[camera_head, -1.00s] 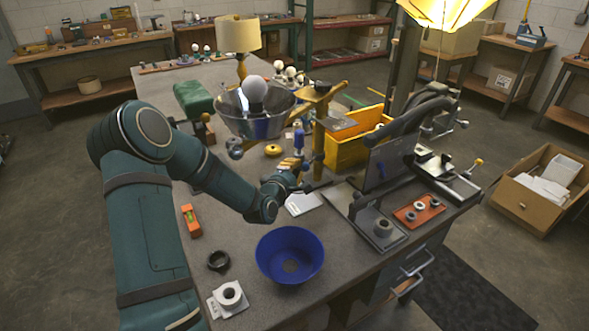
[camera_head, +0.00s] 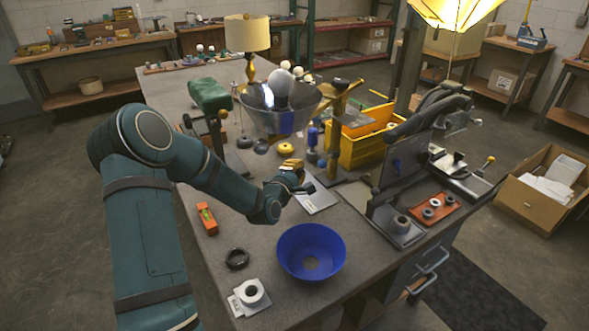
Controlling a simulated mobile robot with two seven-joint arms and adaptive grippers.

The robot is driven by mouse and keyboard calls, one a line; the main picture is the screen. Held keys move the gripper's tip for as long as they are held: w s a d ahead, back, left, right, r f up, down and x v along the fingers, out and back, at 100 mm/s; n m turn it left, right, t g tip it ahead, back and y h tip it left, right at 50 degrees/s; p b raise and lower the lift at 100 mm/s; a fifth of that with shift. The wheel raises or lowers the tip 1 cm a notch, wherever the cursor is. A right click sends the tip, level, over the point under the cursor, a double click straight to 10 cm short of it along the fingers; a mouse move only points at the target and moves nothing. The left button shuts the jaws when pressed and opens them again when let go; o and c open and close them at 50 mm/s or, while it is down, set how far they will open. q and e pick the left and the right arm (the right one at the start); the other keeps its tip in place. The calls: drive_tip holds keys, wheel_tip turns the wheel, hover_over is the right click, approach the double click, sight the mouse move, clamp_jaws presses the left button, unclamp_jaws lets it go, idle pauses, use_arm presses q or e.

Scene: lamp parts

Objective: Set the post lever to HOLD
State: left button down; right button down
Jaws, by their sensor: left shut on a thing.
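My left gripper (camera_head: 293,171) is just left of the foot of the yellow post (camera_head: 336,130), over the bench. It is shut on a small yellow part (camera_head: 291,163) that seems to be the post lever; the fingers hide most of it. The lever's marks, HOLD among them, are too small to read, so I cannot tell its setting. A blue-handled part (camera_head: 313,136) stands beside the post, behind the gripper. My right gripper is not in view.
A blue bowl (camera_head: 331,249), dark ring (camera_head: 237,259), white roll (camera_head: 252,292) and orange level (camera_head: 207,219) lie nearer on the bench. A yellow bin (camera_head: 365,147) and a clamp fixture (camera_head: 400,170) stand to the right. A green padded stand (camera_head: 209,94) is behind my arm.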

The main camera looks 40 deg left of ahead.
use_arm(q)
drive_tip(key=s+d, duration=0.6)
drive_tip(key=shift+r+p, duration=0.4)
drive_tip(key=shift+s+d, duration=0.15)
